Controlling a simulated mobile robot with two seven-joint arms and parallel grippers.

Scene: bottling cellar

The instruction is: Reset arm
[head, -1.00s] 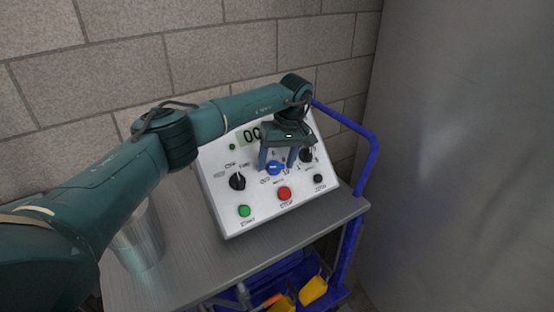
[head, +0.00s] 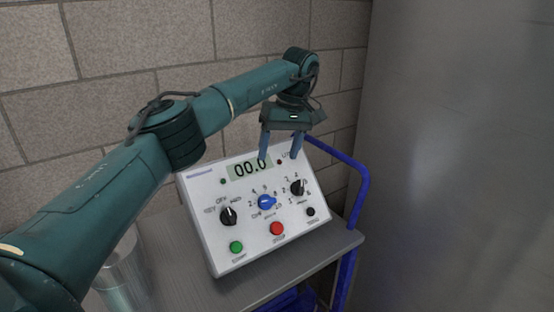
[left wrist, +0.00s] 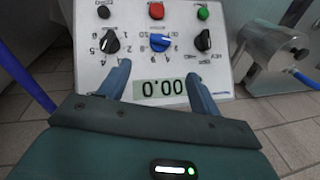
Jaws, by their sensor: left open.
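My left gripper (head: 280,152) is open and empty. Its two fingers point down over the upper part of a white sloped control panel (head: 210,248), close to the display (head: 240,170), which reads 00.0. In the left wrist view the fingers (left wrist: 158,80) lie either side of the display (left wrist: 158,90), apart from the knobs. The blue knob (head: 266,202) stands in the panel's middle between two black knobs, one at the left (head: 228,216) and one at the right (head: 298,187). My right gripper is not in view.
Green (head: 236,246), red (head: 277,228) and black (head: 311,212) buttons line the panel's lower edge. The panel stands on a grey cart top (head: 270,275) with a blue handle (head: 358,195). A clear cylindrical vessel (head: 122,275) is at left. A block wall is behind.

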